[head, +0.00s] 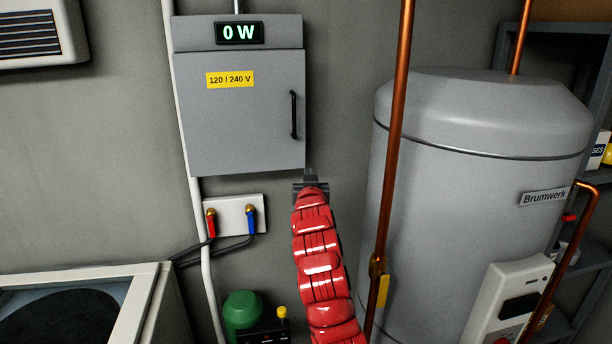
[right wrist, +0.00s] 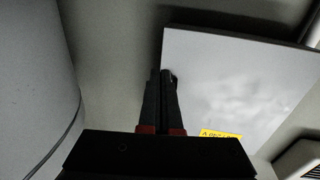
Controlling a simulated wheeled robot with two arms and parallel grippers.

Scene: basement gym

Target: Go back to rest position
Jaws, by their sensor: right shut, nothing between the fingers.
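My right gripper (head: 310,176) is at the end of my red arm, just below the lower right corner of the grey electrical box (head: 235,130). The box door is closed, with a black handle (head: 293,115) and a yellow "120 / 240 V" label (head: 230,79). A display on top (head: 239,32) reads "0 W". In the right wrist view the fingers (right wrist: 161,75) are together with nothing between them, and their tips overlap the edge of the box (right wrist: 235,85). Whether they touch it I cannot tell. My left gripper is not in view.
A large grey boiler (head: 450,200) stands right of my arm, with a copper pipe (head: 393,130) in front of it. Red and blue taps (head: 230,216) are on the wall below the box. A white-framed machine (head: 140,300) is at lower left. Bare wall lies between box and boiler.

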